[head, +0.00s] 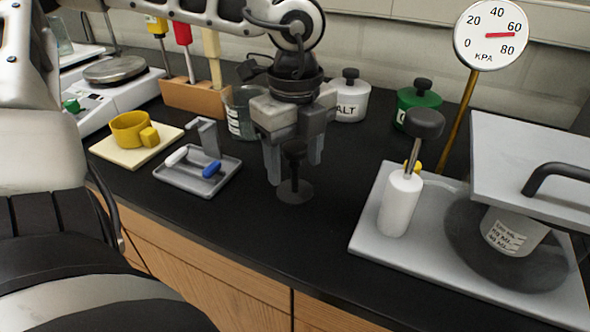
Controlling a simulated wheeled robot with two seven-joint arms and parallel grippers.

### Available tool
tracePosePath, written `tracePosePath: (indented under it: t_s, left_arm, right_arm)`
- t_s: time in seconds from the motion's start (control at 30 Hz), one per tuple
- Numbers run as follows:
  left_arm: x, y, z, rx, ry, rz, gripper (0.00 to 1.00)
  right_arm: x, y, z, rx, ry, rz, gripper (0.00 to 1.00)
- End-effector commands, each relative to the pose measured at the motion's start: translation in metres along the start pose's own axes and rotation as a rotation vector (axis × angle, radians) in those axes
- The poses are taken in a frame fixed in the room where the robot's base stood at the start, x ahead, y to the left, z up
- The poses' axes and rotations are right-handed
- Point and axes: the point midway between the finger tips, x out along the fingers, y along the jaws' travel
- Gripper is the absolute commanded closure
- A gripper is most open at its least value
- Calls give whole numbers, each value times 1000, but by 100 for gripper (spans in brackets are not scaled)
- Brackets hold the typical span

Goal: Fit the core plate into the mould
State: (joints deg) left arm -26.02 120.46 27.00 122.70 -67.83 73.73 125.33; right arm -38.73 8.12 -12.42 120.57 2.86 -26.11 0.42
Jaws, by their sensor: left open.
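My left gripper (294,163) points down over the middle of the bench with its fingers apart. Between and below the fingers is a dark round disc (295,192) with an upright stem and a dark knob. It stands on the black bench top, and the fingers partly hide its knob. I cannot tell whether they touch it. Nothing is clearly marked as the core plate or the mould. A yellow ring-shaped cup (128,127) with a small yellow block sits on a cream board (108,152) at the left. My right gripper is not in view.
A grey tray (220,186) with white and blue pieces lies left of the gripper. A glass beaker, tool rack (195,97) and lidded jars stand behind. A pale base (362,243) with white pump (400,205), raised plate (530,150) and gauge (490,35) fills the right.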

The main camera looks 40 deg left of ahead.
Motion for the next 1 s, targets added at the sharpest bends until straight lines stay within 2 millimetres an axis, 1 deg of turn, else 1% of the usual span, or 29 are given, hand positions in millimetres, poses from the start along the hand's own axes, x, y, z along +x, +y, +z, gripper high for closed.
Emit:
tracePosePath:
  t_s: [0.2,0.23,0.27,0.3,0.4,0.77,0.87,0.97,1.0]
  left_arm:
    - [1,0,0,0,0,-1,41]
    - [1,0,0,0,0,-1,46]
    - [1,0,0,0,0,-1,55]
    - [1,0,0,0,0,-1,66]
    - [1,0,0,0,0,-1,90]
    - [-3,0,0,-1,-1,-1,90]
    - [-10,-1,0,-1,-3,-3,90]
    - [-25,-1,0,-1,-3,-7,90]
    - [-33,-1,0,-1,-2,-7,90]
  right_arm:
    - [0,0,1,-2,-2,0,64]
    - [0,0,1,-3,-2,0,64]
    - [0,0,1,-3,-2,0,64]
    - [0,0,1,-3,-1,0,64]
    - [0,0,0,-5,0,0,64]
    - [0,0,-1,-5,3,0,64]
    - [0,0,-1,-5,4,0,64]
    - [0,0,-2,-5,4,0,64]
    - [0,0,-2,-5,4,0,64]
